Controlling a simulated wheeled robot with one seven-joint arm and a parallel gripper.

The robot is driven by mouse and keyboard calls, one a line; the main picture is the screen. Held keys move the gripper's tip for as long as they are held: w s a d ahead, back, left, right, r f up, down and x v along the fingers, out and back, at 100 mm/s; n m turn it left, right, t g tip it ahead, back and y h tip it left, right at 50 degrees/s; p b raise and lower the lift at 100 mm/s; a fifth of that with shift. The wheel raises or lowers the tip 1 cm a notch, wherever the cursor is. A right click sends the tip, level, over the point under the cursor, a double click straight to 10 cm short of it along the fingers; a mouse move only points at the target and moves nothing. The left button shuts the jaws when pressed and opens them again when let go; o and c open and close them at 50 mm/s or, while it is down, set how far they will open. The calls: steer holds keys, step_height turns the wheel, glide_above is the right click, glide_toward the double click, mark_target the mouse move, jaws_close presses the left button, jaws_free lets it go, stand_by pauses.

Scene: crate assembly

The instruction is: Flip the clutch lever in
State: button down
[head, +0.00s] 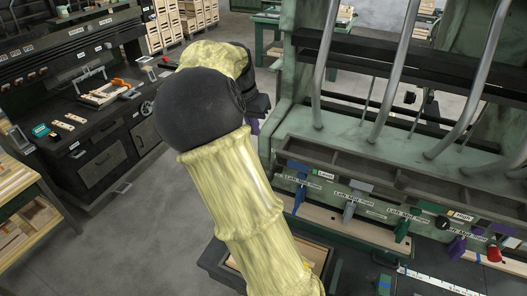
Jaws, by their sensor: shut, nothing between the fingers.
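A green machine (345,150) stands at the right with a row of coloured levers along its front. These are a blue lever (297,200), a grey lever (350,207), a green lever (402,228), a purple lever (456,246) and a red knob (494,254). Small labels sit by them, too small to read surely, so I cannot tell which is the clutch lever. My gripper (260,105) shows only as a dark part beside the machine's left end, mostly hidden behind my arm. It is shut and empty. A purple piece (254,127) shows just below it.
A dark workbench (95,165) with tools stands at the left. Stacked wooden crates (170,25) are at the back. A wooden table (30,235) is at the lower left. Thick grey pipes (400,70) rise from the machine.

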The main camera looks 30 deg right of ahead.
steer(key=shift+d, duration=0.1)
stand_by(0.3)
steer(key=p, duration=0.4)
glide_toward(273, 172)
steer(key=shift+w+a+f, duration=0.15)
steer(key=shift+a+f, duration=0.15)
steer(key=shift+f, duration=0.3)
steer(key=shift+w+a+f, duration=0.1)
steer(key=shift+a+f, duration=0.2)
steer(key=shift+f, duration=0.25)
steer(key=shift+s+f, duration=0.2)
steer(key=shift+f, duration=0.4)
